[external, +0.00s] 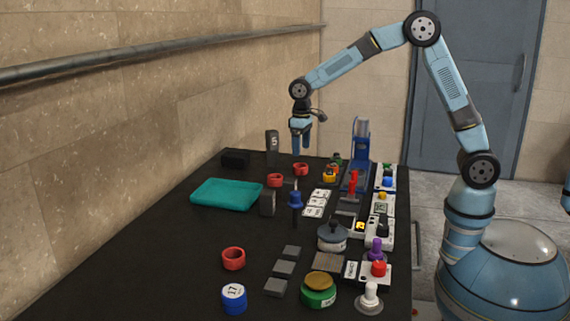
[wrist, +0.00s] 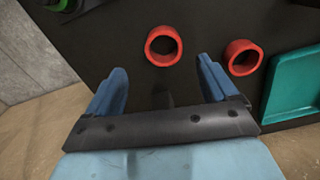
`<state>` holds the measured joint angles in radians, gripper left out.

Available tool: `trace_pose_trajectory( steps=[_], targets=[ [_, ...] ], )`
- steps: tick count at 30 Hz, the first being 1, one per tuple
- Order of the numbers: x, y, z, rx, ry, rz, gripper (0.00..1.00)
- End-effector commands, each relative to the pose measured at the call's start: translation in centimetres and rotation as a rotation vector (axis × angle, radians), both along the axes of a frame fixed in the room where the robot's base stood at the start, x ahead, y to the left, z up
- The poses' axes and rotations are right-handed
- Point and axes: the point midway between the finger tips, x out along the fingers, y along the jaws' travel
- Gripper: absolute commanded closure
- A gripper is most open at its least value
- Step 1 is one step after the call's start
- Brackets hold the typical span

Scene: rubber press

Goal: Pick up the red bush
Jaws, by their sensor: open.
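Several red ring-shaped bushes lie on the dark table. In the external view, one red bush (external: 301,171) lies near the back, a second red bush (external: 275,182) sits a little nearer and left, and a third red bush (external: 233,264) is at the front. My gripper (external: 301,150) hangs above the back of the table, fingers pointing down, open and empty. In the wrist view, my open gripper (wrist: 160,82) has one red bush (wrist: 164,62) ahead of the gap between its fingers. Another red bush (wrist: 231,60) is to the right, beyond the right finger. Neither is touched.
A teal tray (external: 226,205) lies left of the bushes. A dark upright block marked 5 (external: 272,141) stands close by. The table's left front is clear.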

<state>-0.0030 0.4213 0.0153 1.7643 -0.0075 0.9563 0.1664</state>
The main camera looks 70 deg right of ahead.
Motion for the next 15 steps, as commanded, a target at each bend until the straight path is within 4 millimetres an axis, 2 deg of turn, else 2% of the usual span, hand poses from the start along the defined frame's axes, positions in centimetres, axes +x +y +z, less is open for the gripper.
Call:
trace_pose_trajectory(
  steps=[3, 11, 15],
  targets=[
    [0.0, 0.0, -1.3, 0.0, 0.001, 0.0, 0.14],
    [0.0, 0.1, -2.4, 0.0, 0.001, 0.0, 0.14],
    [0.1, 0.4, -4.0, 0.0, 0.002, 0.001, 0.14]
  ],
)
